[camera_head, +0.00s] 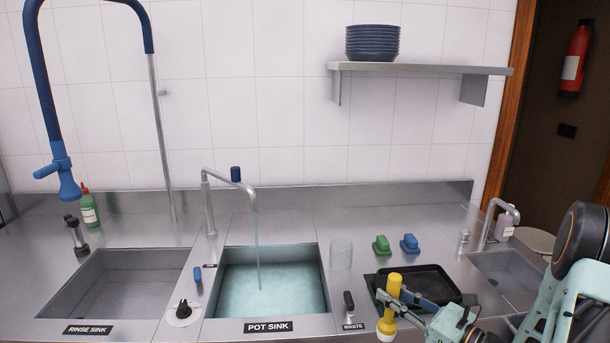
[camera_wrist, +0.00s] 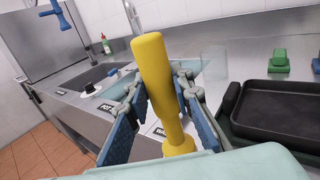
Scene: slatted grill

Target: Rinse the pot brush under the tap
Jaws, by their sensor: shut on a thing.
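The yellow pot brush (camera_head: 393,285) is upright in my gripper (camera_head: 390,302), with its pale lower end at the bottom edge of the head view. In the wrist view the brush (camera_wrist: 153,65) stands between the two blue-padded fingers, which are shut on its handle. The gripper is at the counter's front, right of the pot sink (camera_head: 228,304) and beside the black tray. The pot sink holds bluish water. Its tap (camera_head: 210,200) runs a thin stream into it. The brush is apart from the stream.
The rinse sink (camera_head: 60,290) at left looks empty, with a blue spray head (camera_head: 68,186) hanging above. A black tray (camera_head: 440,275), a clear glass (camera_head: 341,254), green (camera_head: 381,245) and blue (camera_head: 410,243) scrubbers stand at right. A black-handled tool (camera_head: 349,302) stands by the WASTE label.

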